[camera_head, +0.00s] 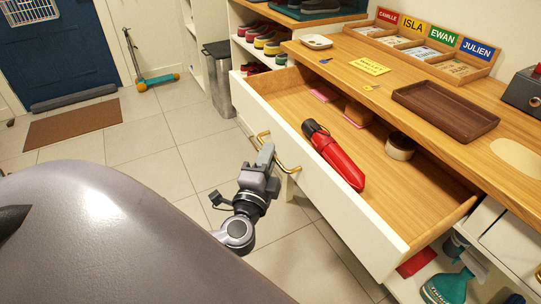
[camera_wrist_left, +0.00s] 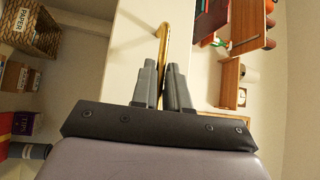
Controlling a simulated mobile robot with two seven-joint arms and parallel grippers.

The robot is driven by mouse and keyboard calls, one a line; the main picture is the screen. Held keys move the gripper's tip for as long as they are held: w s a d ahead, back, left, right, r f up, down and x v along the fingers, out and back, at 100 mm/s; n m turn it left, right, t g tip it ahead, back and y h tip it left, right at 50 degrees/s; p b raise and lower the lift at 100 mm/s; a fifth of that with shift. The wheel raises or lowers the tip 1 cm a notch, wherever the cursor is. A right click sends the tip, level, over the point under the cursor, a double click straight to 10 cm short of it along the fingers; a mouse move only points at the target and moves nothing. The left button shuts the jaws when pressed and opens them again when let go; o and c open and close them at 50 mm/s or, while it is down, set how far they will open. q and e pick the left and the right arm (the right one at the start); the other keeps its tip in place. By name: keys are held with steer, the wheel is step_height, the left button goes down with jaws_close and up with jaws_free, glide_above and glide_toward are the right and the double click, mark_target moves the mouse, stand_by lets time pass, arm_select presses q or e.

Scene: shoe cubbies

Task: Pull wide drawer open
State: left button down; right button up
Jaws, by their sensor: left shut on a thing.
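The wide drawer (camera_head: 330,205) has a white front and a wooden inside, and stands far out from the wooden-topped unit. Its brass handle (camera_head: 287,166) runs along the outer face. My left gripper (camera_head: 264,158) is at the handle, with its fingers closed around the bar. In the left wrist view the two fingers (camera_wrist_left: 163,85) are close together with the brass handle (camera_wrist_left: 163,35) between them. My right gripper is in neither view.
A brown tray (camera_head: 446,109), a yellow note (camera_head: 370,66), a small dish (camera_head: 316,41) and a name-labelled organizer (camera_head: 425,50) are on the counter. A grey bin (camera_head: 219,78) stands beyond the drawer. Tiled floor (camera_head: 150,140) is clear to the left, up to a brown mat (camera_head: 73,123).

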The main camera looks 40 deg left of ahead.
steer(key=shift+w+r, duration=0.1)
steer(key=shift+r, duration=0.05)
arm_select(q)
steer(key=c, duration=1.2)
jaws_free()
steer(key=v, duration=0.7)
steer(key=shift+b, duration=0.4)
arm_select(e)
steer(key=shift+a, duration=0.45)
